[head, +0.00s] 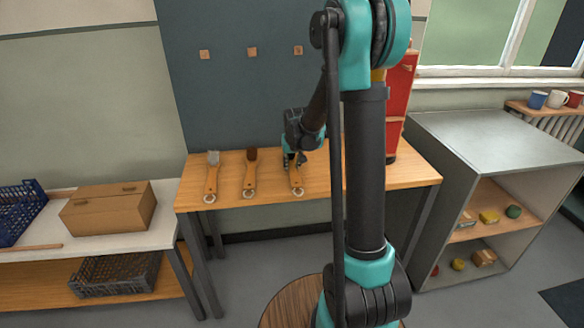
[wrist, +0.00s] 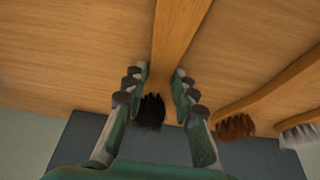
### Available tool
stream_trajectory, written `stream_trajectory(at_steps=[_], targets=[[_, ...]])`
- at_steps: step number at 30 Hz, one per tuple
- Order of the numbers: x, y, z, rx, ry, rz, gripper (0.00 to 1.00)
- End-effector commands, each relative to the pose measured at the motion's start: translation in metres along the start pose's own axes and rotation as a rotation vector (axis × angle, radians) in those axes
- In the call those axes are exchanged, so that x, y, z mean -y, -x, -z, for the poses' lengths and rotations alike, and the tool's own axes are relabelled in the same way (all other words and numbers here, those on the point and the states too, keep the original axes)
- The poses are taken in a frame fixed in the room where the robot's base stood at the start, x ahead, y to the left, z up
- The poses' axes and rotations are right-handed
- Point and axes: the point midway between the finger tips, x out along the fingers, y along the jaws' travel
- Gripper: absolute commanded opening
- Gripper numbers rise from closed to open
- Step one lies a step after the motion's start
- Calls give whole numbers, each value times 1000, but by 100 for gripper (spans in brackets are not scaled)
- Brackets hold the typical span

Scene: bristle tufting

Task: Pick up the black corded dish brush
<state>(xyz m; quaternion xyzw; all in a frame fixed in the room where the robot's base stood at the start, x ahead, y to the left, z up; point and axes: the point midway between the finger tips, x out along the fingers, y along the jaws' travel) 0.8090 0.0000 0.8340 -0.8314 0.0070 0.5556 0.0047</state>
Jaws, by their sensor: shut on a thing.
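The black-bristled brush has a light wooden handle (head: 297,183) pointing to the front of the wooden table, with a pale ring at its end. In the head view my gripper (head: 293,160) covers its head. In the wrist view the black bristles (wrist: 152,111) and the handle (wrist: 178,45) show between the two fingers. My gripper (wrist: 163,95) is shut on this brush. The brush appears to lie at table level, in line with the other brushes; I cannot tell whether it is clear of the top.
A brown-bristled brush (head: 250,174) and a grey-white one (head: 212,177) lie to the left on the wooden table (head: 325,185). A red cabinet (head: 399,105) stands at the table's right. A cardboard box (head: 108,208) is on the left bench. Small wooden blocks (head: 252,52) are on the dark panel.

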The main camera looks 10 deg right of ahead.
Motion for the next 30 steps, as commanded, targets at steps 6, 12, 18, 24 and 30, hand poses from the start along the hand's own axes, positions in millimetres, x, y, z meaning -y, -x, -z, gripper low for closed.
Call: stream_trajectory(at_steps=[6,12,18,24,30], targets=[[0,0,0,0,0,0,0],[0,2,1,0,0,0,0],[0,16,6,0,0,0,0],[0,54,22,0,0,0,0],[0,106,43,0,0,0,0]])
